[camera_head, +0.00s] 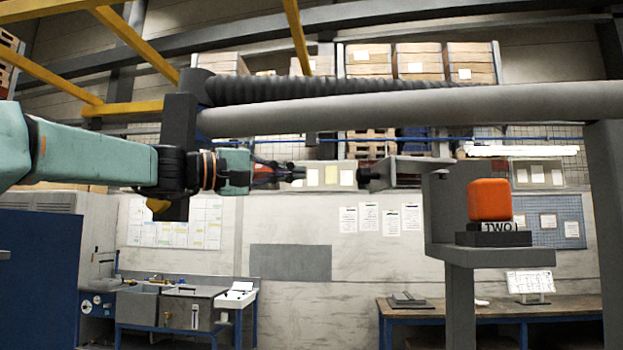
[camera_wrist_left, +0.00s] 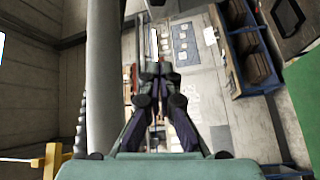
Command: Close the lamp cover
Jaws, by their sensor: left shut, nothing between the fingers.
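A grey bracket-like housing (camera_head: 440,205) stands at the right on a grey post. A flat grey piece (camera_head: 405,172), apparently the lamp cover, juts left from it and ends in a dark knob (camera_head: 366,175). An orange block (camera_head: 489,199) sits on a dark base lettered "TWO" in front of the housing. My left gripper (camera_head: 298,173) is shut and empty, pointing right at about the knob's height, with a gap between them. In the left wrist view its fingertips (camera_wrist_left: 159,70) are together. I cannot make out the cover there. My right gripper is not in view.
A thick grey horizontal pipe (camera_head: 400,108) runs just above my left arm and the housing, with a grey upright (camera_head: 604,220) at the right. The pipe also shows in the left wrist view (camera_wrist_left: 103,80). Workbenches (camera_head: 490,310) stand low behind.

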